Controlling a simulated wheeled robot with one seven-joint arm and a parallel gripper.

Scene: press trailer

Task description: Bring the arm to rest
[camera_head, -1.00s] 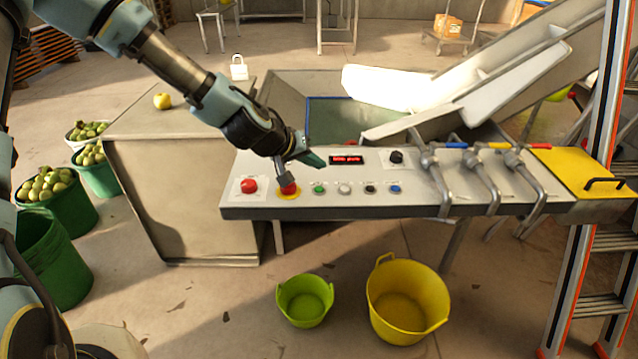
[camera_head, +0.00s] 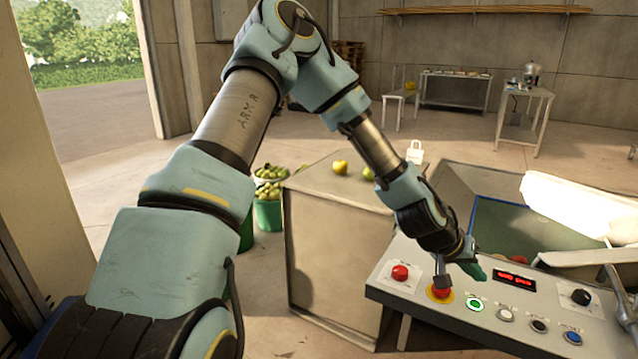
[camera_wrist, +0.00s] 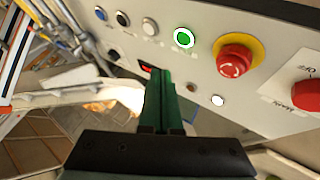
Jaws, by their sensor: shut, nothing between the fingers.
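My arm reaches across the head view from the lower left and bends down toward the control panel (camera_head: 470,305). My gripper (camera_head: 478,273), with green fingers, is shut and empty over the panel, close to the red mushroom button on a yellow ring (camera_head: 440,293). In the wrist view the shut green fingers (camera_wrist: 165,90) point at the panel's far edge. The red mushroom button (camera_wrist: 234,62) and a lit green button (camera_wrist: 183,38) are beside them. I cannot tell whether the fingers touch the panel.
A second red button (camera_head: 400,272) sits left on the panel. A grey cabinet (camera_head: 335,250) with yellow apples (camera_head: 340,167) stands left of it. The press trough (camera_head: 510,225) lies behind. Green buckets of fruit (camera_head: 268,213) stand further left. Open floor (camera_head: 135,165) lies behind my arm.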

